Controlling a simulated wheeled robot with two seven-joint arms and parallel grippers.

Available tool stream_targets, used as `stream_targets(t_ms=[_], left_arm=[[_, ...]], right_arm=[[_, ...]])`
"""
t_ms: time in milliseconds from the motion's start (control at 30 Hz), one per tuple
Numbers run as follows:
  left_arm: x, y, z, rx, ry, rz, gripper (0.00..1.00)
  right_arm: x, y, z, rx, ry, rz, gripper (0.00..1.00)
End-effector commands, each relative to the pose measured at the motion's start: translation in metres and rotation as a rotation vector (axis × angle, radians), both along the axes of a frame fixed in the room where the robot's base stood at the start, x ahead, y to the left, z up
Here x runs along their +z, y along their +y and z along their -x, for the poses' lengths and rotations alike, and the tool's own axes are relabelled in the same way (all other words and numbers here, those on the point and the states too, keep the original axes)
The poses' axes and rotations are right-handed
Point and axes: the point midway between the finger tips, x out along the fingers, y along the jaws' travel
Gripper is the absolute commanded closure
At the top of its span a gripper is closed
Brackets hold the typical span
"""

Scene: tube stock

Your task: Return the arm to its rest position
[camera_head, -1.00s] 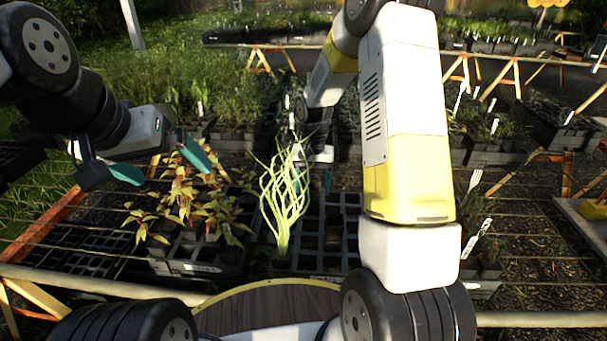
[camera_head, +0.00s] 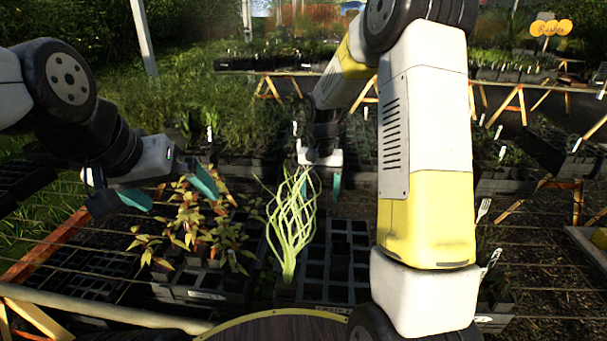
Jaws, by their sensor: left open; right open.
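My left gripper (camera_head: 168,190) is at the left, with its two teal-tipped fingers apart and nothing between them. It hangs above and in front of the reddish-leaved plants. My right gripper (camera_head: 320,180) is near the middle, pointing down behind the top of the pale green twisted plant (camera_head: 291,225). The plant stands upright in the near-left part of a dark cell tray (camera_head: 340,262). I cannot tell whether the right gripper touches its stems.
Reddish-leaved plants (camera_head: 205,225) fill a tray (camera_head: 207,292) left of the twisted plant. Wire bench mesh and a wooden rail (camera_head: 100,311) lie in front. More potted greenery and orange trestles (camera_head: 518,100) stand behind. Several cells right of the plant are empty.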

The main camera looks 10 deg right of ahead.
Motion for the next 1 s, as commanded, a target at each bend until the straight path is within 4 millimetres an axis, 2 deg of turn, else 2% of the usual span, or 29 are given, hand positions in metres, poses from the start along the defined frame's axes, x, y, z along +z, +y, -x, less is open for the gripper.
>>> stream_targets(t_ms=[167, 300, 500, 633, 800, 900, 1000], left_arm=[[0.000, 0.000, 0.000, 0.000, 0.000, 0.000, 0.00], [0.000, 0.000, 0.000, 0.000, 0.000, 0.000, 0.00], [0.000, 0.000, 0.000, 0.000, 0.000, 0.000, 0.00], [0.000, 0.000, 0.000, 0.000, 0.000, 0.000, 0.00], [0.000, 0.000, 0.000, 0.000, 0.000, 0.000, 0.00], [0.000, 0.000, 0.000, 0.000, 0.000, 0.000, 0.00], [0.000, 0.000, 0.000, 0.000, 0.000, 0.000, 0.00]], right_arm=[[0.043, -0.002, 0.019, 0.026, -0.065, -0.019, 0.31], [0.095, -0.003, 0.053, 0.072, -0.153, -0.045, 0.31], [0.152, -0.002, 0.115, 0.145, -0.286, -0.077, 0.31], [0.175, -0.001, 0.157, 0.192, -0.376, -0.092, 0.31], [0.190, 0.001, 0.207, 0.250, -0.482, -0.105, 0.31], [0.192, 0.003, 0.226, 0.274, -0.526, -0.109, 0.31], [0.192, 0.004, 0.238, 0.290, -0.554, -0.111, 0.31]])
